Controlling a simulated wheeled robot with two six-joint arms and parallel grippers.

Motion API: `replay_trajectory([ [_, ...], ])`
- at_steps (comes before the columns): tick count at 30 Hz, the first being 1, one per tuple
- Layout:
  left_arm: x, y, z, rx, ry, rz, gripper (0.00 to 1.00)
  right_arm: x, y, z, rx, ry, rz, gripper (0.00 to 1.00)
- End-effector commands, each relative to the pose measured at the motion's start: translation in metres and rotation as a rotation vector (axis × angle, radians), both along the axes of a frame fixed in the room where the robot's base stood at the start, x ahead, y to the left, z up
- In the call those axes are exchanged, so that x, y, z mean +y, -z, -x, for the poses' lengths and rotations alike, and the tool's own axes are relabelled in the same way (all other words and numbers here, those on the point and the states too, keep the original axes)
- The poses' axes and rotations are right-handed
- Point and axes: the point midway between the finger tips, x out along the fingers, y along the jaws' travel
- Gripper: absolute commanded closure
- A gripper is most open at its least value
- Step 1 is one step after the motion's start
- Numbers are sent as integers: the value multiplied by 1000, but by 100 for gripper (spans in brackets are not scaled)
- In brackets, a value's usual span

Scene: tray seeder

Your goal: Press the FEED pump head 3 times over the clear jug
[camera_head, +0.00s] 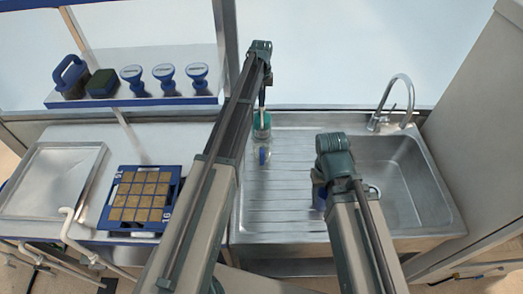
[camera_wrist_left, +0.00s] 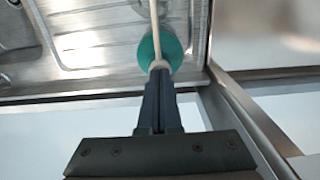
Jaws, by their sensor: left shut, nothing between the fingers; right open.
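The teal pump bottle (camera_head: 262,130) stands on the ridged drainboard, partly hidden by my left gripper. In the left wrist view its teal body (camera_wrist_left: 173,52) shows below a pale pump head (camera_wrist_left: 158,65) with a long pale spout. My left gripper (camera_head: 262,103) points down over the bottle. Its shut, empty fingers (camera_wrist_left: 159,72) are at the pump head; I cannot tell whether they touch it. A clear vessel with a blue patch (camera_head: 263,156), seemingly the jug, stands just in front of the bottle. My right gripper (camera_head: 319,196) is open beside the sink basin, mostly hidden by its wrist.
The sink basin (camera_head: 400,190) and tap (camera_head: 392,98) are at the right. A blue seed tray (camera_head: 113,211) with brown cells and a metal tray (camera_head: 45,180) lie at the left. A shelf (camera_head: 130,102) above holds several blue-topped tools. Drainboard is clear in front of the jug.

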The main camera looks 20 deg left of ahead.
Motion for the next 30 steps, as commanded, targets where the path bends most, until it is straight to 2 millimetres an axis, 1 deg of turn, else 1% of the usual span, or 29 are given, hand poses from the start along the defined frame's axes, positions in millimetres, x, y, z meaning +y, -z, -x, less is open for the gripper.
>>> replay_trajectory([
  [5, 0, -3, 1, 2, 0, 1, 100, 0, -3, 0, 0, 0, 0, 50],
  [18, 0, -28, 1, 2, 0, 1, 100, 0, -28, 0, 0, 0, 0, 50],
  [30, 0, -28, 1, 1, 0, 0, 100, 0, -28, 0, 0, 0, 0, 50],
])
